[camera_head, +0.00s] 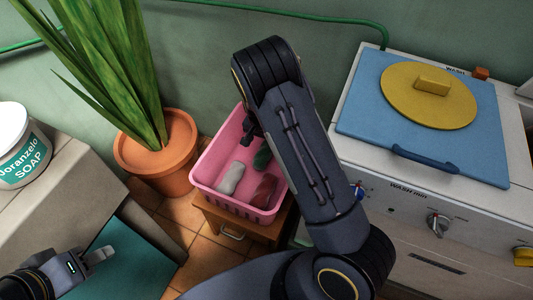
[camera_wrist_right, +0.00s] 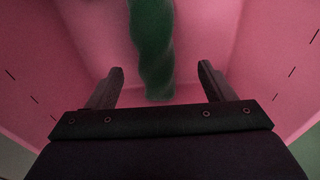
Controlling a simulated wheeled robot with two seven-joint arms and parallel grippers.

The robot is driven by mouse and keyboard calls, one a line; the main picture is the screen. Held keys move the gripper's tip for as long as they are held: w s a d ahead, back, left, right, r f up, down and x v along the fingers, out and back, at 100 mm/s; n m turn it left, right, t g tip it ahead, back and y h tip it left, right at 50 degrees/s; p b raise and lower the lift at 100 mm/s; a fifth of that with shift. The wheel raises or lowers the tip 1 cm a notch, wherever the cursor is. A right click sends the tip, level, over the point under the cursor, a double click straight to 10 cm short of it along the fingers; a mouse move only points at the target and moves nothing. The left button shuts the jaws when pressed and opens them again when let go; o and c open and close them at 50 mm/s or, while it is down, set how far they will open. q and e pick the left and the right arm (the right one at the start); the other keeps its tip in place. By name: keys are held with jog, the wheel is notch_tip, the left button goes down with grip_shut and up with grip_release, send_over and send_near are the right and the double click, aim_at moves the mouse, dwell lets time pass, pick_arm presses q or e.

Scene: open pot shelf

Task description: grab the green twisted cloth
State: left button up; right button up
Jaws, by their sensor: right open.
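The green twisted cloth (camera_head: 262,155) lies in the pink basket (camera_head: 237,206), partly hidden behind my right arm in the head view. In the right wrist view the green cloth (camera_wrist_right: 152,45) stretches down from the top edge, with its lower end between and beyond the fingertips. My right gripper (camera_wrist_right: 160,72) is open and inside the basket, with no cloth visibly gripped. In the head view the right gripper (camera_head: 252,130) is mostly hidden by its own arm. My left gripper (camera_head: 103,256) is at the lower left, away from the basket; its finger gap is unclear.
A grey cloth (camera_head: 231,178) and a reddish-brown cloth (camera_head: 264,191) share the basket, which stands on a small wooden cabinet (camera_head: 243,228). A potted plant (camera_head: 157,152) is left of it. A white washing machine (camera_head: 400,195) with a blue lid (camera_head: 360,105) is at right.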

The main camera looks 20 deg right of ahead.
aim_at(266, 147)
jog(key=f+b, duration=0.1)
jog(key=f, duration=0.1)
jog(key=d+f+b, duration=0.1)
jog(key=f, duration=0.2)
jog(key=shift+f, duration=0.2)
jog(key=shift+w+f, duration=0.1)
jog(key=shift+f, duration=0.25)
jog(key=shift+c, duration=0.3)
jog(key=c, duration=1.1)
jog(key=shift+r, duration=0.15)
